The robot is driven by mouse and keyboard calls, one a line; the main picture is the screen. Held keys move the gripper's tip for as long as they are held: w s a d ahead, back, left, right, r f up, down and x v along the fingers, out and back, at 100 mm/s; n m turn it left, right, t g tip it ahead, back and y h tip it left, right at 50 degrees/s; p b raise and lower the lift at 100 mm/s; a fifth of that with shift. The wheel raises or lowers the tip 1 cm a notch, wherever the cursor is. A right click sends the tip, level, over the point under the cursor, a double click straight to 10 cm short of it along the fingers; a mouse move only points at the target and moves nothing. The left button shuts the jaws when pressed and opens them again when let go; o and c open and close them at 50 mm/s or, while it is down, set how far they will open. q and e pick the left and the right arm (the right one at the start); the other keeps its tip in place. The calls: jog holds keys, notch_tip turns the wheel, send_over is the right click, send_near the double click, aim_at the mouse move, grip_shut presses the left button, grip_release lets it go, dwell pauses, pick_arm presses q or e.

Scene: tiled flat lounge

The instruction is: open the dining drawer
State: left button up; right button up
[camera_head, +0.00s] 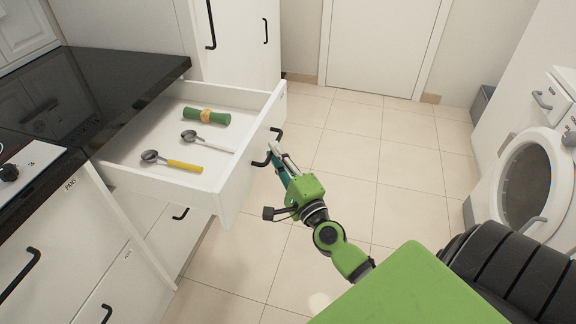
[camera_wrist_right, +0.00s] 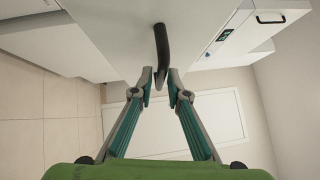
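The dining drawer (camera_head: 244,184) is white and stands pulled well out from under the black counter. Inside lie a green roll with a tan band (camera_head: 206,116), a grey spoon (camera_head: 207,141) and a yellow-handled spoon (camera_head: 172,162). My right gripper (camera_head: 274,158) is at the front of the drawer, at its black bar handle (camera_head: 262,160). In the right wrist view, the handle (camera_wrist_right: 160,45) runs in between the nearly closed fingertips of this gripper (camera_wrist_right: 160,82). Whether both pads press on it is hard to see. My left gripper is not in view.
The black countertop (camera_head: 120,75) lies behind and left of the drawer. Other white cabinet fronts (camera_head: 50,240) with dark handles stand at the lower left. A washing machine (camera_head: 530,180) stands at the right. Tiled floor (camera_head: 400,150) is clear between them, with a door (camera_head: 380,40) behind.

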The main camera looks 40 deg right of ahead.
jog(key=s+a+f, duration=0.1)
jog(key=s, duration=0.9)
jog(key=shift+a+f, duration=0.2)
